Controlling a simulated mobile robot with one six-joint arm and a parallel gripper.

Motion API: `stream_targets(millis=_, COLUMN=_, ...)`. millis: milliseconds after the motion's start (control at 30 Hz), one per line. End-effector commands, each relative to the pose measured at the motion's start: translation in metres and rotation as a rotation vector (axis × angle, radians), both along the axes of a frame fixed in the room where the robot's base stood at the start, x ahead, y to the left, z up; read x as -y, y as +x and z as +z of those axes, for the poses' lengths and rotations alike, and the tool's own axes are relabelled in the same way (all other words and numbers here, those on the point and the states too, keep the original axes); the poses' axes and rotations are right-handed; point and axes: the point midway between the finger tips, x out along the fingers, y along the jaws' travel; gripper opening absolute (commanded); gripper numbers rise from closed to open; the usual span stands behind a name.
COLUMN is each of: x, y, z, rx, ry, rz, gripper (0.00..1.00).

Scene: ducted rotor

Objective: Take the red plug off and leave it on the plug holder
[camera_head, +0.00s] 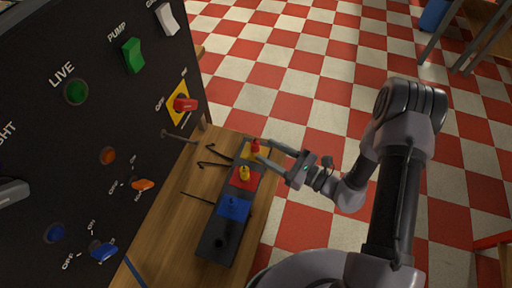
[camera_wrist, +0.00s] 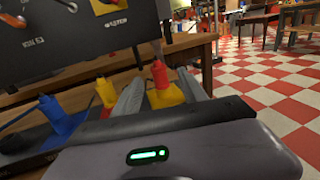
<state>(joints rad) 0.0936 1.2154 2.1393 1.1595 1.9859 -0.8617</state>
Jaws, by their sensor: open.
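The red plug (camera_head: 255,146) stands upright on a yellow square at the far end of a dark strip (camera_head: 216,243) on the wooden bench. This strip looks like the plug holder. In the wrist view, the red plug (camera_wrist: 160,74) rises from its yellow base (camera_wrist: 166,97). My gripper (camera_head: 264,150) is open, with one finger on each side of the red plug. In the wrist view, my gripper (camera_wrist: 160,80) shows gaps between both fingers and the plug. The plug's lower end is hidden.
A yellow plug (camera_head: 243,173) on a red square and a blue plug (camera_head: 233,204) on a blue square stand close by. A black control panel (camera_head: 95,130) rises at left. Thin dark leads stick out over the wooden bench (camera_head: 172,222). Checkered floor lies open at right.

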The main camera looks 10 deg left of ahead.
Motion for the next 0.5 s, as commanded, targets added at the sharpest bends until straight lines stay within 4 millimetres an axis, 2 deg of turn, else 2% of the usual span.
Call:
stream_targets(millis=300, x=-0.05, y=0.016, z=-0.003, rx=0.001, ry=0.0, rz=0.003, gripper=0.5)
stream_targets(millis=500, x=-0.054, y=0.018, z=-0.001, rx=-0.001, ry=0.0, rz=0.0, gripper=0.5)
